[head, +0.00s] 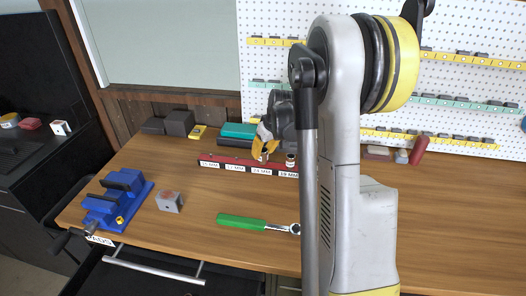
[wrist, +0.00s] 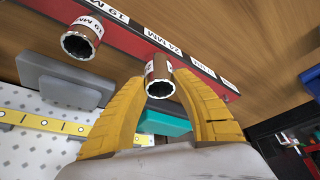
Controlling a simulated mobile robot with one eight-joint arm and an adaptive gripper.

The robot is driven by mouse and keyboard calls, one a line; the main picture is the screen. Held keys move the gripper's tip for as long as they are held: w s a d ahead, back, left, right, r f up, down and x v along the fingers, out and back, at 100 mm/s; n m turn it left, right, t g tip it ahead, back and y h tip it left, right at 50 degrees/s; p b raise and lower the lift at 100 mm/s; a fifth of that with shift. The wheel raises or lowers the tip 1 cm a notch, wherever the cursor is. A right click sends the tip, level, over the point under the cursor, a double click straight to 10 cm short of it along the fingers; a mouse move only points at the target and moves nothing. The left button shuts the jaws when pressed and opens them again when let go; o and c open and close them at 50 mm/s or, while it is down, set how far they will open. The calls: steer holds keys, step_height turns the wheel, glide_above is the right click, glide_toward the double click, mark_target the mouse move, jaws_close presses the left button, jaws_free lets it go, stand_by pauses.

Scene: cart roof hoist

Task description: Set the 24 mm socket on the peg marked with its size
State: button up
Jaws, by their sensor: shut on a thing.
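My gripper (head: 264,145) is shut on a chrome socket (wrist: 159,84), which sits between its two yellow fingers (wrist: 160,92). The held socket is at the red rack (head: 224,161), by the label 24 MM (wrist: 164,42). Its open end faces the wrist camera. Its far end is hidden, so I cannot tell whether it is around the peg. A second socket (wrist: 82,38) stands at the label 19 MM; it also shows in the head view (head: 290,160). The other two labelled places, at the left of the rack, show no socket.
A green-handled ratchet (head: 244,221) lies on the bench in front of the rack. A blue vise (head: 118,198) and a small grey block (head: 169,201) are at the left. Dark boxes and a teal case (head: 239,130) stand behind the rack, before the pegboard.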

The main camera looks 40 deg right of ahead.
steer(key=shift+f+b, duration=0.4)
steer(key=shift+f, duration=0.15)
steer(key=o, duration=1.2)
steer(key=v, duration=1.2)
steer(key=s+a+b, duration=0.1)
steer(key=s+a, duration=0.2)
steer(key=a, duration=0.3)
steer(key=s+a+r+t+b, duration=0.1)
steer(key=s+a, duration=0.2)
steer(key=a, duration=0.3)
steer(key=s+a+b, duration=0.1)
steer(key=s+a, duration=0.1)
steer(key=a, duration=0.5)
steer(key=shift+n+t, duration=0.3)
steer(key=shift+t, duration=0.5)
steer(key=s+a+f, duration=0.1)
steer(key=s+a, duration=0.2)
steer(key=s+a+f+b, duration=0.1)
steer(key=s+a+f, duration=0.1)
steer(key=s+a, duration=0.1)
steer(key=s+a+f+b, duration=0.1)
steer(key=s+a+f, duration=0.1)
steer(key=s+a, duration=0.1)
steer(key=shift+s+a, duration=0.25)
steer(key=shift+s, duration=0.5)
